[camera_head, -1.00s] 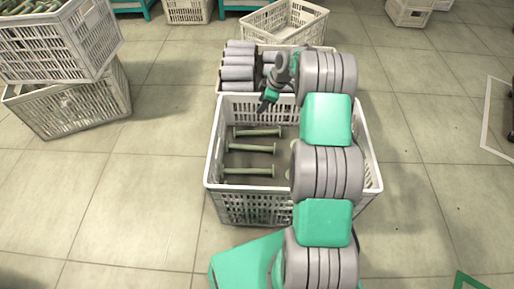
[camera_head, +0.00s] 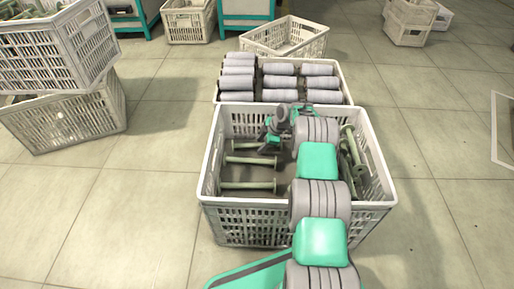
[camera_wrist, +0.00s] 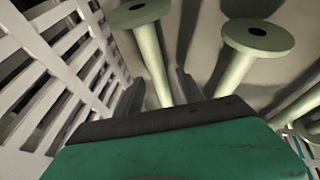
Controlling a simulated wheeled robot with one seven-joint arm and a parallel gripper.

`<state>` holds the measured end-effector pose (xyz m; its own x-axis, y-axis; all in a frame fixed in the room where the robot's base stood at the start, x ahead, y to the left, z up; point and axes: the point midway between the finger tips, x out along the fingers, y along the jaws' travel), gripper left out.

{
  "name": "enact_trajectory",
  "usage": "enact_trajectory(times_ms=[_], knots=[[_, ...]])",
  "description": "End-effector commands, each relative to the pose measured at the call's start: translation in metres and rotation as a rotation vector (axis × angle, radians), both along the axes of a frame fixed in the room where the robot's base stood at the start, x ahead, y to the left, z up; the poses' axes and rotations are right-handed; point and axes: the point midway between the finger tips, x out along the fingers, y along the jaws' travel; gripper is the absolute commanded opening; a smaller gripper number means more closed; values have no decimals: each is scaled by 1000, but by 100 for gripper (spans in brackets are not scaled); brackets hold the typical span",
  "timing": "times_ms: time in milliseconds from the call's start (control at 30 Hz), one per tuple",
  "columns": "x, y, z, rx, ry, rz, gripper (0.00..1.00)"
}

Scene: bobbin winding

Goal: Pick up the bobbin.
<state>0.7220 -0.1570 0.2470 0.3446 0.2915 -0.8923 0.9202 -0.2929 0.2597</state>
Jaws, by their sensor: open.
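Pale green bobbins lie on their sides in the near white crate (camera_head: 245,228). At the left, bobbins lie in a row: a front one (camera_head: 248,185), a middle one (camera_head: 251,160) and a far one partly behind my gripper. My gripper (camera_head: 267,148) is open and down inside this crate, at the far bobbin. In the wrist view my gripper (camera_wrist: 161,85) has one finger on each side of a bobbin's thin shaft (camera_wrist: 155,66), with its round flange (camera_wrist: 138,12) beyond. I cannot tell whether the fingers touch it. A second bobbin (camera_wrist: 258,35) is to the right.
More bobbins (camera_head: 353,146) lie along the crate's right side. The crate's slotted wall (camera_wrist: 48,68) is close on the left in the wrist view. Behind stands a crate of grey wound rolls (camera_head: 283,82). Stacked crates (camera_head: 65,110) stand at left. Floor beside the crate is clear.

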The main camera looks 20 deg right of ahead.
Motion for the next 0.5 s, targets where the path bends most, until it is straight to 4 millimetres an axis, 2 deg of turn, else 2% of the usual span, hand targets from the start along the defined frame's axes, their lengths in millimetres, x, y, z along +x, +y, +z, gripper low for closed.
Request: enact_trajectory(times_ms=[67, 500], knots=[[0, 0, 0, 1, 1, -1, 41], [-1, 0, 0, 1, 1, -1, 5]])
